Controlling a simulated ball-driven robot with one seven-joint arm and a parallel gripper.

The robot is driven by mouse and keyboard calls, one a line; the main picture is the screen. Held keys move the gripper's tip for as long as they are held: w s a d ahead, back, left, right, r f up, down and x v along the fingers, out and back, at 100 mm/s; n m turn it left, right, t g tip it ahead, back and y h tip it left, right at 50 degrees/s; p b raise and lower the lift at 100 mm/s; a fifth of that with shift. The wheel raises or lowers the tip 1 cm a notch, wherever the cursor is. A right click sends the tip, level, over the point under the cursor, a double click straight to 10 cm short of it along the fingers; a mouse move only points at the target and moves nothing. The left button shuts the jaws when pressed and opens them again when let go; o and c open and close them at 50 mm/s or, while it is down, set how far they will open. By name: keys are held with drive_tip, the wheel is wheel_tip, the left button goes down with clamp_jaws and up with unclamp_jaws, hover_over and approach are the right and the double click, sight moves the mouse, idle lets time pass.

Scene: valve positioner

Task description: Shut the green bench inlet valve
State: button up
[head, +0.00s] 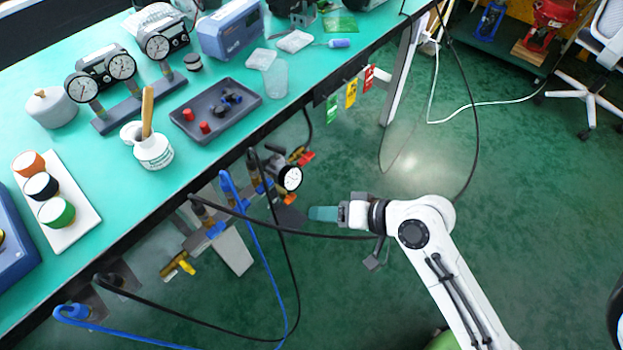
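The green-topped bench (95,215) runs diagonally across the left. Under its front edge is a brass pipe manifold with blue valve handles (216,230), a yellow handle (180,264) and a red-orange handle (302,156). A round white gauge (290,178) sits near the red-orange one. I cannot tell which handle is the inlet valve. My gripper (324,213) points left at the manifold's right end, below the gauge. A teal piece shows at its tip. Whether it touches anything, or is open or shut, is unclear at this size.
Black hoses and a blue hose (262,255) loop before the manifold; one black hose passes close to my gripper. Green, yellow and red tags (351,94) hang from the bench edge. A dark tray (216,110) and gauges stand on top. The floor at right is mostly clear.

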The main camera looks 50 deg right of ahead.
sight(308, 161)
drive_tip(key=d+m+t+h+b, duration=0.4)
drive_tip(key=d+m+t+b, duration=0.35)
drive_tip(key=m, duration=0.25)
drive_tip(key=shift+g, duration=0.35)
drive_tip(key=w, duration=1.1)
drive_tip(key=shift+w+d+f+p, duration=0.25)
drive_tip(key=shift+d+f+p, duration=0.05)
drive_tip(key=shift+d+p, duration=0.1)
clamp_jaws()
